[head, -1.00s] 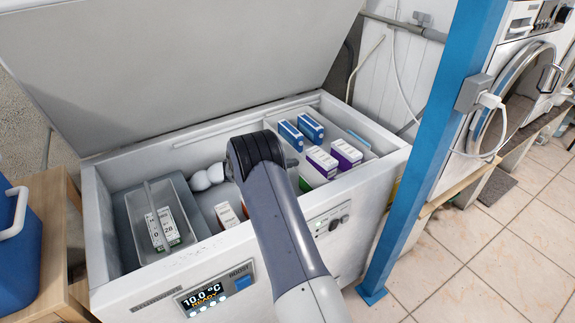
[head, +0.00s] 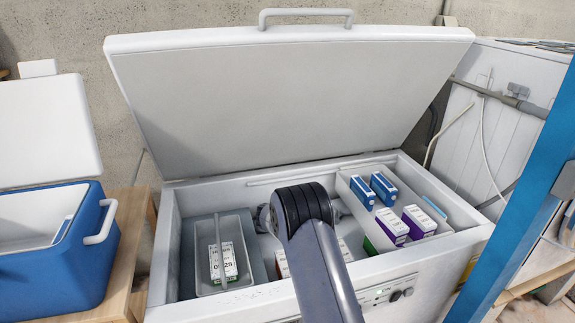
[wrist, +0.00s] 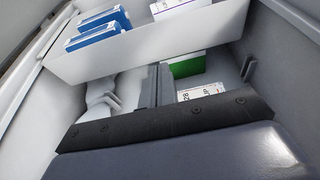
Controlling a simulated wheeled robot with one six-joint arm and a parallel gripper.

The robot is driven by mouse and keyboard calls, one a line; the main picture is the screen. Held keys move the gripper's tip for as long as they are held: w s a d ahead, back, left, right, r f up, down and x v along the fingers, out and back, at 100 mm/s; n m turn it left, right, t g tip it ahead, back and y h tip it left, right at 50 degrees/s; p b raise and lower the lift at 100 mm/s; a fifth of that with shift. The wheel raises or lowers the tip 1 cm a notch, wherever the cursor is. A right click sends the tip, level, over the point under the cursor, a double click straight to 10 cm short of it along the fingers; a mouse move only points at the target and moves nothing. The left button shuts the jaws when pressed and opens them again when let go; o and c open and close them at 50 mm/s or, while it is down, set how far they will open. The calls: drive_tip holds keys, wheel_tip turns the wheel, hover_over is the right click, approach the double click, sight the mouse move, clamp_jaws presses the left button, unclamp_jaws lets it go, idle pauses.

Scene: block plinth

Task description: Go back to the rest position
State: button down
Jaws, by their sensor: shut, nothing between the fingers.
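My arm reaches over the open chest freezer (head: 165,255) in the head view, and its dark joint hides my gripper there. In the wrist view my gripper (wrist: 157,82) is shut with nothing held. Its fingers point down into the freezer's middle section, in front of a white divider wall (wrist: 150,55). A green and white box (wrist: 185,68) and a white printed box (wrist: 200,92) are close to the right of the fingers. A pale lumpy object (wrist: 100,95) is to their left.
The raised lid (head: 300,100) stands behind my arm. A blue cooler (head: 60,250) stands left on a wooden table. A blue post (head: 535,180) rises at right.

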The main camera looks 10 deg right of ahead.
sight(367, 221)
drive_tip(key=shift+d, duration=0.1)
drive_tip(key=x, duration=1)
drive_tip(key=shift+d, duration=0.2)
